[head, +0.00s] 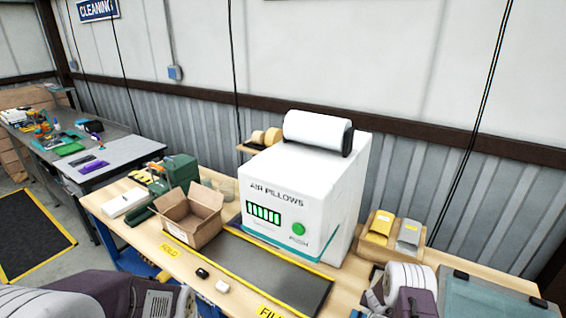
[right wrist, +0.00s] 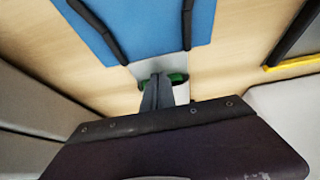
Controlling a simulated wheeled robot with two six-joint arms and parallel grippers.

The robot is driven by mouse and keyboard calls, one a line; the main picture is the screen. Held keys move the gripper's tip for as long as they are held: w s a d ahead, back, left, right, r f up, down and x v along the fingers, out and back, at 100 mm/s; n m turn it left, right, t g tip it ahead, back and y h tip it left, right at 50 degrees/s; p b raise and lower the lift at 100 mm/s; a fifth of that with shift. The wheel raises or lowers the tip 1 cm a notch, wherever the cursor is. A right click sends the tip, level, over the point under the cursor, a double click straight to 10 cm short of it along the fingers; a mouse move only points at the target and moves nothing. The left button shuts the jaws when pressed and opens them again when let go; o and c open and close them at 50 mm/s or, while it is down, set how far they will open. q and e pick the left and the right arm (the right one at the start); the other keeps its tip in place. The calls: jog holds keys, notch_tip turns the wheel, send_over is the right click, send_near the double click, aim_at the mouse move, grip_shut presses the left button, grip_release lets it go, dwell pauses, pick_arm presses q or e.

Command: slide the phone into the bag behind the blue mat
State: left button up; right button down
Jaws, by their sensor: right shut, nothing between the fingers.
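In the right wrist view my right gripper (right wrist: 157,92) is shut and empty, its dark fingers together. Just beyond the fingertips is a partly hidden green and white thing (right wrist: 181,88). A flat blue surface with two black straps (right wrist: 148,25) lies above it on the wood; I cannot tell whether it is the blue mat or the bag. In the head view a grey-teal flat thing with dark clips (head: 485,297) is cut off at the lower right. I cannot make out the phone for sure. My left arm shows at the lower left, its fingertips out of frame.
A white air pillow machine (head: 310,190) stands mid-table. An open carton (head: 190,214) is left of it. A dark yellow-edged mat (head: 270,272) lies in front, with small black (head: 202,273) and white (head: 222,286) items nearby.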

jog(key=shift+w+d, duration=0.15)
jog(key=shift+w, duration=0.15)
jog(key=shift+s+f+b, duration=0.2)
jog(key=shift+s+b, duration=0.1)
jog(key=shift+s+r, duration=0.1)
jog(key=shift+a+r+p, duration=0.2)
jog(key=shift+r+p, duration=0.3)
jog(key=shift+r, duration=0.05)
notch_tip(320, 180, up, 7)
jog(key=p, duration=0.6)
